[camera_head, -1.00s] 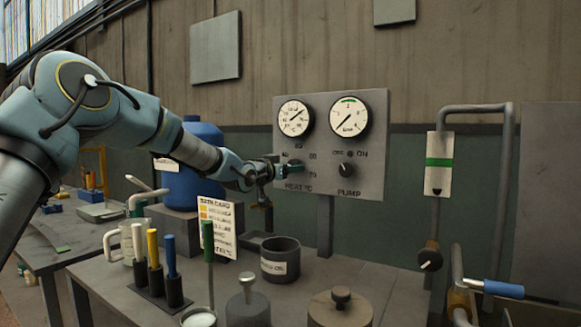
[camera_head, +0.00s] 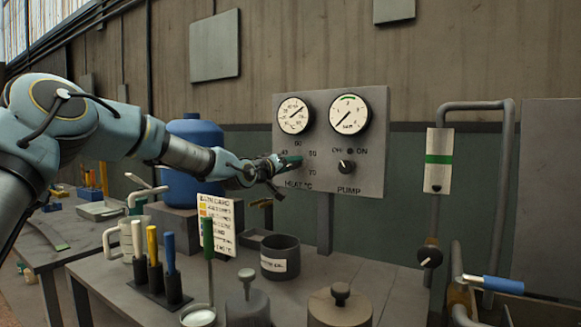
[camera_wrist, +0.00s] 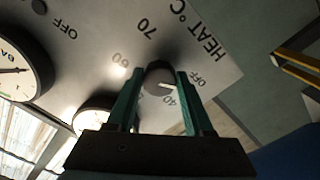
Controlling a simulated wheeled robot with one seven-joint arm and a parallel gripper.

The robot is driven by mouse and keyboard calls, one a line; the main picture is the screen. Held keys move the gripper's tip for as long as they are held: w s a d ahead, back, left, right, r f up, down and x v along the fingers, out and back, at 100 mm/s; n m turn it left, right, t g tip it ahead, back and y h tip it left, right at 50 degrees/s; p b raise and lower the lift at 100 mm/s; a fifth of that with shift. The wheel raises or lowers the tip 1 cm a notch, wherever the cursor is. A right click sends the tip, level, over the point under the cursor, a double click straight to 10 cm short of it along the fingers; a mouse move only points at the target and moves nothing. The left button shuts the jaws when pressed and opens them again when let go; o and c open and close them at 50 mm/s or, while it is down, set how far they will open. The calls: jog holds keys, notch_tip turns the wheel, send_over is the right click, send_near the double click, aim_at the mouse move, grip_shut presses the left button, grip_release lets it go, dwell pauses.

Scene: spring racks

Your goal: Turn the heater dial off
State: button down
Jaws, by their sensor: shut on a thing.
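The grey control panel (camera_head: 376,110) stands behind the bench with HEAT °C lettering at its lower left. In the wrist view the heater dial (camera_wrist: 159,77) is a dark round knob with a white pointer line. Its pointer aims to the right and slightly down, roughly between the 40 and OFF marks. My gripper (camera_wrist: 160,74) has its two green fingers on opposite sides of the dial, shut on it. In the head view my gripper (camera_head: 287,162) is at the panel's left side and hides most of the dial.
Two round gauges, left (camera_head: 294,116) and right (camera_head: 349,115), sit above the dials. The pump knob (camera_head: 346,167) is right of my gripper. A blue tank (camera_head: 193,185), a printed card (camera_head: 216,226) and a dark cup (camera_head: 280,258) stand below and left.

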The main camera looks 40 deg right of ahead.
dwell(0.3)
jog(key=shift+c, duration=1.4)
grip_release()
jog(key=b+v, duration=0.2)
jog(key=v, duration=0.8)
jog(key=shift+a+b, duration=0.35)
jog(key=shift+b, duration=0.05)
jog(key=shift+s, duration=0.15)
